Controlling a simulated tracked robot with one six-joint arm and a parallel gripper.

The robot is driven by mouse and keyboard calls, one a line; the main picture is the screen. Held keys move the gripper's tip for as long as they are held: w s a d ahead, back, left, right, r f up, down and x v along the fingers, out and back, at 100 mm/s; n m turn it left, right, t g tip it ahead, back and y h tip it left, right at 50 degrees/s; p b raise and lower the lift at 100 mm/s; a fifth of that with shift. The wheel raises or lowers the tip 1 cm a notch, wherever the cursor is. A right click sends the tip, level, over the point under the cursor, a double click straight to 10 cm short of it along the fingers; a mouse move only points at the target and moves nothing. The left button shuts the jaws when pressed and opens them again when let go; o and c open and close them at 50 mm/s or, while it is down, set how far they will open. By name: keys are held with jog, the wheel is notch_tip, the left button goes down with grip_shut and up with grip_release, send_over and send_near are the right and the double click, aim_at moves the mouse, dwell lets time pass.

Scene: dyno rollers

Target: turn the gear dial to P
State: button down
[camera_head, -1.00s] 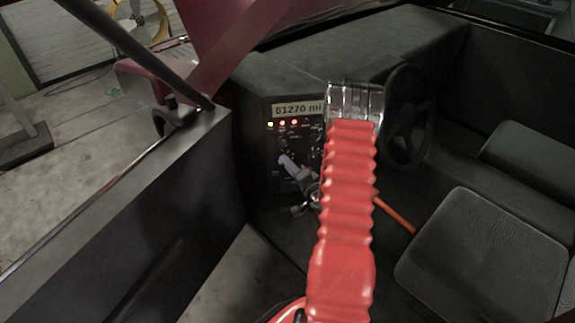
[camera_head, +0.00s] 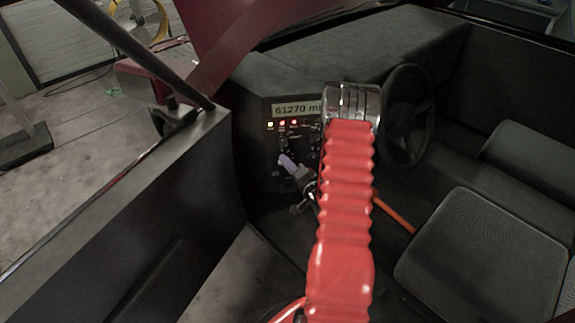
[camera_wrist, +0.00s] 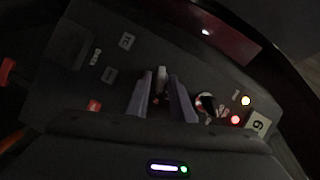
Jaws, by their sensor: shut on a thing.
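The dashboard panel (camera_head: 266,150) stands in the cab, with a mileage display (camera_head: 296,109) and lit lamps above its controls. My gripper (camera_head: 284,161) is at the panel's lower middle, left of my red arm. In the wrist view my gripper's two grey fingers (camera_wrist: 162,97) close on a small pale knob, the gear dial (camera_wrist: 161,77). In the head view the fingers hide the dial. Its pointing direction and the letters around it are too dark and small to read.
The steering wheel (camera_head: 407,117) is right of my arm, with a seat (camera_head: 482,258) below it. The open door (camera_head: 125,205) bounds the left side.

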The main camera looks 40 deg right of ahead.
jog(key=shift+f, duration=0.1)
jog(key=shift+w+a+r+n+g+h, duration=0.15)
jog(key=shift+n+g+h, duration=0.6)
jog(key=shift+n, duration=0.9)
jog(key=shift+a+r+n+g+h, duration=0.15)
jog(key=shift+n+g+h, duration=0.55)
jog(key=shift+n, duration=0.9)
jog(key=shift+w+a+n+g+h, duration=0.1)
jog(key=shift+a+n+g+h, duration=0.25)
jog(key=shift+n+g, duration=0.95)
jog(key=shift+d+n+t, duration=0.1)
jog(key=shift+n+t, duration=0.25)
jog(key=shift+n, duration=0.1)
jog(key=c, duration=1.9)
grip_release()
jog(key=shift+o, duration=0.3)
jog(key=shift+r, duration=0.1)
